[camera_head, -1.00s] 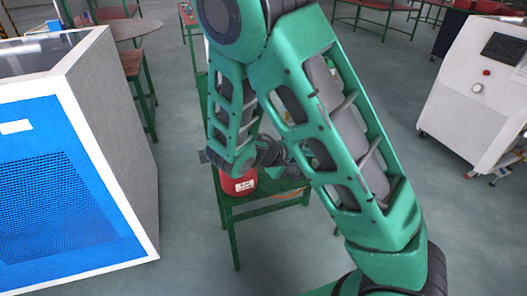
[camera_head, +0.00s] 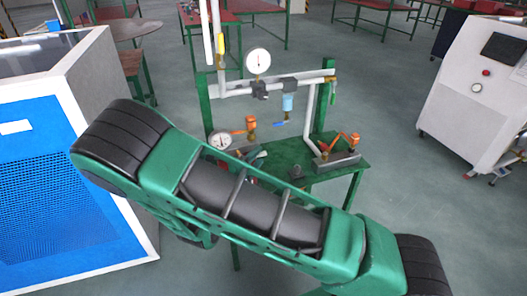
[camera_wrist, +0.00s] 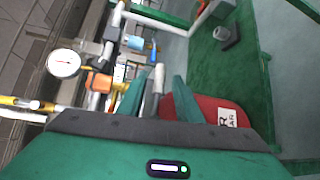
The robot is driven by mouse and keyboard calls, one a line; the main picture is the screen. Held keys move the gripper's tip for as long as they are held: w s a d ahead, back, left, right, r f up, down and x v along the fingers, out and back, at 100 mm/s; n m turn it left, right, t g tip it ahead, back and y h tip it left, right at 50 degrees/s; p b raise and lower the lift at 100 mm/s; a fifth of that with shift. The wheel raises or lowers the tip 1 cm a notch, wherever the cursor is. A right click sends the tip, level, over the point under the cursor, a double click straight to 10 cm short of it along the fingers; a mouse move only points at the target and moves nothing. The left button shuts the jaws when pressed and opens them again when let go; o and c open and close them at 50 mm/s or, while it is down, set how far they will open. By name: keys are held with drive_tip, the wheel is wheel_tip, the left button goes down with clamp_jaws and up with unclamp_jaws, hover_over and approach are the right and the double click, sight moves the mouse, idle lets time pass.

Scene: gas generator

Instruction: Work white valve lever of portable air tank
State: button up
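The red air tank (camera_wrist: 212,108) with a white label shows in the wrist view, just right of my fingers and partly hidden by my gripper body. My gripper (camera_wrist: 160,84) has two green fingers standing apart. A pale, white-grey lever-like piece (camera_wrist: 157,77) shows between them; I cannot tell whether either finger touches it. An orange-brass fitting (camera_wrist: 119,89) and a round white gauge (camera_wrist: 63,63) lie left of the fingers. In the head view my arm hides the tank and most of my gripper.
A green table (camera_head: 338,172) carries a pipe frame (camera_head: 290,80) with gauges and orange valves close to my arm. A blue-fronted cabinet (camera_head: 60,170) stands at left and a white machine (camera_head: 475,90) at right. The floor between table and machine is clear.

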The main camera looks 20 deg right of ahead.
drive_tip(key=x, duration=0.6)
drive_tip(key=shift+w+d, duration=0.1)
clamp_jaws()
